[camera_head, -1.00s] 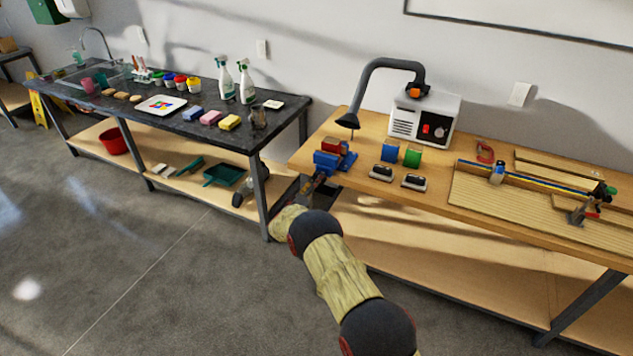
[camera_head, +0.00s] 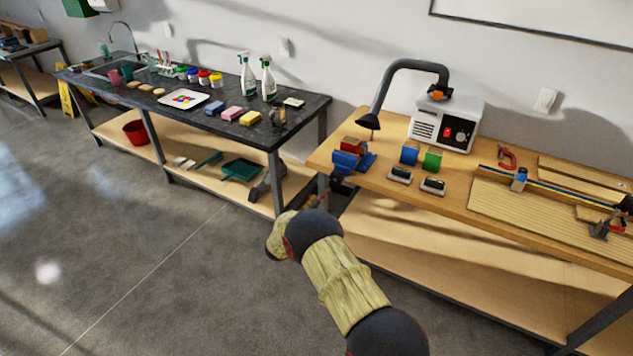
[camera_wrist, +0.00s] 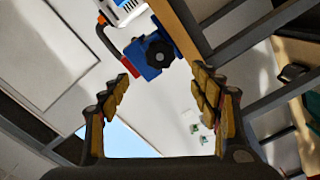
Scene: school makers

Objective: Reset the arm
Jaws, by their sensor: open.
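My arm reaches from the bottom of the head view toward the gap between the two tables. Its forearm end points at the corner of the wooden bench, and my gripper is mostly hidden behind it there. In the wrist view my gripper (camera_wrist: 160,90) is open, with nothing between its ridged yellow-brown fingers. Beyond the fingertips, apart from them, is a blue vise (camera_wrist: 148,68) with a black knob. In the head view the blue vise (camera_head: 346,164) sits on the bench's left corner, with a red block at its top.
The wooden bench (camera_head: 395,200) also holds a white box machine (camera_head: 443,122) with a bent hose, blue and green spools and wood pieces. The dark sink table (camera_head: 308,108) stands to the left, bearing spray bottles, sponges and a tray (camera_head: 203,99). Open floor (camera_head: 170,270) lies in front.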

